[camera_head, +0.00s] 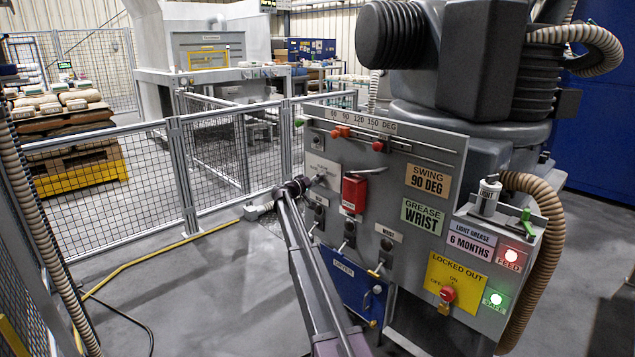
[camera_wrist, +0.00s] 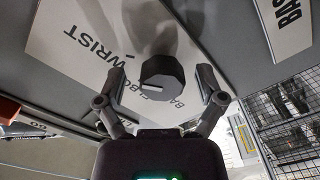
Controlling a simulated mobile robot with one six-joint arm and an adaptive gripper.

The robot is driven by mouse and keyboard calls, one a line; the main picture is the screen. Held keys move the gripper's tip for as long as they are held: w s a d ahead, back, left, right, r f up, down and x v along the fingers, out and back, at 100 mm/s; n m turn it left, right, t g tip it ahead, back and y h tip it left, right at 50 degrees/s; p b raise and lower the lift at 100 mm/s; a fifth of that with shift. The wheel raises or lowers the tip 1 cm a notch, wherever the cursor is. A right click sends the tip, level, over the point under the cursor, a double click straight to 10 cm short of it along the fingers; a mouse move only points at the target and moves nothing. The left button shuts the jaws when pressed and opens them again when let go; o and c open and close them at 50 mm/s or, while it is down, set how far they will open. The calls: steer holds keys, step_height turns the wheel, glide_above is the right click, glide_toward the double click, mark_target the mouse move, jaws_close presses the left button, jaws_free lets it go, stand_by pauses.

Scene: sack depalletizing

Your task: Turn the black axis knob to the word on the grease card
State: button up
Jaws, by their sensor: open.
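The green grease card (camera_head: 422,216) on the panel reads GREASE WRIST. The black axis knob (camera_wrist: 162,78) sits on a white dial plate (camera_wrist: 85,45) in the wrist view. The word WRIST (camera_wrist: 84,40) is at the plate's upper left; ELBOW, partly hidden, is left of the knob, and a word starting BA is below it. The knob's white pointer line lies nearly level, toward its left edge near ELBOW. My gripper (camera_wrist: 162,90) is open, one finger left of the knob and one right, with gaps visible. In the head view my gripper (camera_head: 303,184) is at the panel's left side.
A red box (camera_head: 354,194) is on the panel just right of my gripper. Toggles, a yellow LOCKED OUT card (camera_head: 455,285) and a row of colored sliders (camera_head: 340,131) share the panel. A mesh fence (camera_head: 110,165) stands behind at left. A yellow cable crosses the floor.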

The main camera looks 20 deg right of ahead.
steer(key=v, duration=1.2)
steer(key=shift+d, duration=0.1)
steer(key=s+a+f+g+y, duration=0.1)
steer(key=s+a+f+y, duration=0.25)
steer(key=s, duration=0.65)
steer(key=s+a+f+g+y, duration=0.2)
steer(key=s+f, duration=0.3)
steer(key=s, duration=0.4)
steer(key=s+a+f+g+y, duration=0.1)
steer(key=s+a+f+y, duration=0.3)
steer(key=s, duration=0.6)
steer(key=s+a+f+n+g+y, duration=0.15)
steer(key=s+a, duration=0.25)
steer(key=s, duration=0.4)
steer(key=s+a+f+n+y, duration=0.1)
steer(key=s+a+f+y, duration=0.25)
steer(key=s, duration=0.45)
steer(key=s+a+f+n+g+y, duration=0.15)
steer(key=s+a, duration=0.25)
steer(key=s, duration=0.4)
step_height(320, 180, up, 35)
steer(key=y+p, duration=0.1)
steer(key=p, duration=3.4)
steer(key=shift+a+r+t, duration=0.15)
steer(key=shift+r+t, duration=0.1)
steer(key=shift+t, duration=0.15)
